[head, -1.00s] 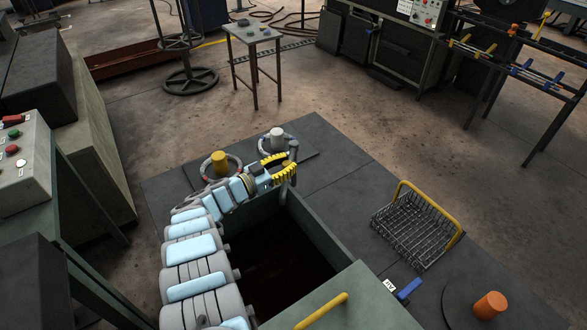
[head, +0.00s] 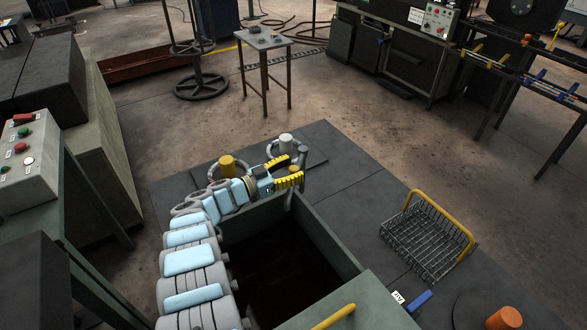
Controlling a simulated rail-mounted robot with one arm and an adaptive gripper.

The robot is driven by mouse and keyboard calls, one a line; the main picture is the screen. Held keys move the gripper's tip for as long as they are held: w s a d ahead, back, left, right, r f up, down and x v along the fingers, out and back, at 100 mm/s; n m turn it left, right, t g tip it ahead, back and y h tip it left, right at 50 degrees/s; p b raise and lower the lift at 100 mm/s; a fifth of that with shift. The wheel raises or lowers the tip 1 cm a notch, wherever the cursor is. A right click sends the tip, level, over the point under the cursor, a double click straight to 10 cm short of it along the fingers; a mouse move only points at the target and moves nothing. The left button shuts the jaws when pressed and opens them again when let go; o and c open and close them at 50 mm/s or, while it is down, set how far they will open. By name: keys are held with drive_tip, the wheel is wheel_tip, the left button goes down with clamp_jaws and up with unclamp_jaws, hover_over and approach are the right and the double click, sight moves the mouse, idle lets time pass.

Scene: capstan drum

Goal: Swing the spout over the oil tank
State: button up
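The oil tank (head: 330,236) is a dark green-grey open pit with dark reddish-brown liquid inside. The spout (head: 301,153) is a grey bent pipe at the tank's far rim, partly hidden by my gripper. My gripper (head: 296,167) reaches from the left above the tank's far edge. Its two yellow-and-black fingers stand apart, with their tips close to the spout. I cannot tell whether they touch it. No object shows clearly held between the fingers.
A yellow-topped valve (head: 227,165) and a white-topped valve (head: 286,146) stand behind my gripper. A wire basket (head: 430,237) with a yellow handle lies right of the tank. A blue lever (head: 419,301) and an orange knob (head: 505,319) are at lower right.

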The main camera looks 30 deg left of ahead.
idle(0.3)
drive_tip(key=v, duration=1.1)
drive_tip(key=shift+s, duration=0.4)
drive_tip(key=shift+a, duration=0.1)
